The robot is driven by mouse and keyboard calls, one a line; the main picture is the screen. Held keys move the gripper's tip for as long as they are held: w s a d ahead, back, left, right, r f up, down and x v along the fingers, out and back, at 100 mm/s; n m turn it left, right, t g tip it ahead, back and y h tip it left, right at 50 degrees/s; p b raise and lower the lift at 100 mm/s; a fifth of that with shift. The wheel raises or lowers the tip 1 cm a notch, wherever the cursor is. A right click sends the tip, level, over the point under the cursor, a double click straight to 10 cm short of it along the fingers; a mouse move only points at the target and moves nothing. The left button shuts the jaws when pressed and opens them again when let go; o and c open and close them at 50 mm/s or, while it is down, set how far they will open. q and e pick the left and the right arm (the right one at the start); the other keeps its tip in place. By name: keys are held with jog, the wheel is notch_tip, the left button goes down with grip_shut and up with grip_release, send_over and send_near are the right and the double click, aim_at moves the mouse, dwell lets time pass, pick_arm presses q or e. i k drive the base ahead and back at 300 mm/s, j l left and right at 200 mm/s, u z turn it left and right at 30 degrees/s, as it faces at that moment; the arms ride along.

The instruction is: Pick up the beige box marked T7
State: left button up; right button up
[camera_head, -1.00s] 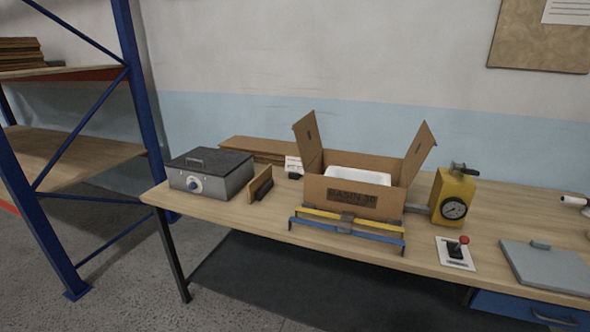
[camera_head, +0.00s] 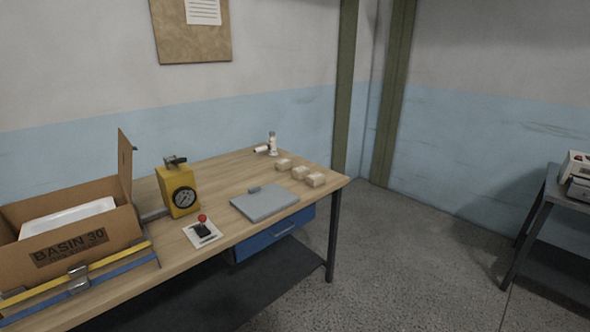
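Three small beige boxes stand in a row near the right end of the wooden workbench (camera_head: 222,190). The back one (camera_head: 283,164) is nearest the wall, the middle one (camera_head: 300,172) is beside it, and the front one (camera_head: 316,180) is closest to the bench's right corner. They are too small here for any marking to be read, so I cannot tell which is T7. Neither of my grippers shows in the head view.
A grey flat lid-like plate (camera_head: 264,203) lies in front of the boxes. A yellow gauge device (camera_head: 176,190), a red-knobbed lever (camera_head: 203,229) and an open carton marked BASIN 30 (camera_head: 65,250) stand to the left. Bare floor (camera_head: 420,245) lies right of the bench.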

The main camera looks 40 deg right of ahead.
aim_at(284, 164)
jog(key=i+l+z, duration=0.2)
jog(key=z, duration=0.2)
jog(key=i+l+z, duration=0.15)
jog(key=z, duration=0.3)
jog(key=i+z, duration=0.4)
jog(key=i+j+z, duration=0.1)
jog(key=i, duration=0.4)
jog(key=i+j, duration=0.1)
jog(key=i, duration=0.4)
jog(key=i+z, duration=0.05)
